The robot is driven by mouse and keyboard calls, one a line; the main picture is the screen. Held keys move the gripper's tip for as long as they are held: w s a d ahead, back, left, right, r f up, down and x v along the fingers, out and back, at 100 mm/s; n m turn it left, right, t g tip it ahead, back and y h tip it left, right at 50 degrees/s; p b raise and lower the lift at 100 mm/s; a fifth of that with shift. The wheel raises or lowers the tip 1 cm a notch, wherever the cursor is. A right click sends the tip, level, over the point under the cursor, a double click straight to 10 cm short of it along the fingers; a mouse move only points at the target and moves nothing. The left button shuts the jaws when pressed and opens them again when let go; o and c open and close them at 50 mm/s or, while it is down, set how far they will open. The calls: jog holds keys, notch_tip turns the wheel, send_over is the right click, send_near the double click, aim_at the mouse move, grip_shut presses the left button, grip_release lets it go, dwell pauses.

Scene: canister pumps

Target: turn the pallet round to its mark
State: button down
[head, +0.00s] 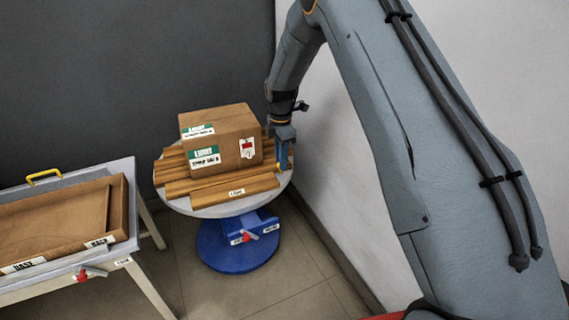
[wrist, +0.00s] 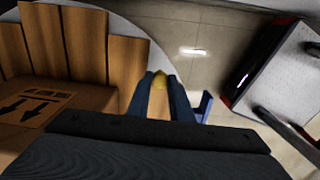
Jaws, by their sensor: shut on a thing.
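The wooden pallet (head: 235,193) of brown slats lies on a round grey turntable (head: 180,207) on a blue foot. A cardboard carton (head: 225,140) with labels sits on the pallet. My gripper (head: 283,163) points down at the pallet's right edge. In the wrist view its fingers (wrist: 161,85) are shut with wood and a small yellow piece (wrist: 159,79) between them, at the edge of the pallet (wrist: 85,40). The exact contact is partly hidden by the fingers. I cannot make out a mark for the pallet.
A grey table (head: 146,229) at the left carries a shallow brown box (head: 112,205), with a yellow handle (head: 45,177) behind it. A red lever (head: 249,236) shows on the turntable's blue foot (head: 235,257). A white wall stands close on the right, a dark wall behind. Tiled floor is open in front.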

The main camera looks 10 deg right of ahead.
jog(key=shift+w+d+n, duration=0.3)
jog(key=shift+w, duration=0.4)
jog(key=shift+r, duration=0.1)
jog(key=c, duration=1.6)
grip_release()
jog(key=shift+r, duration=3.85)
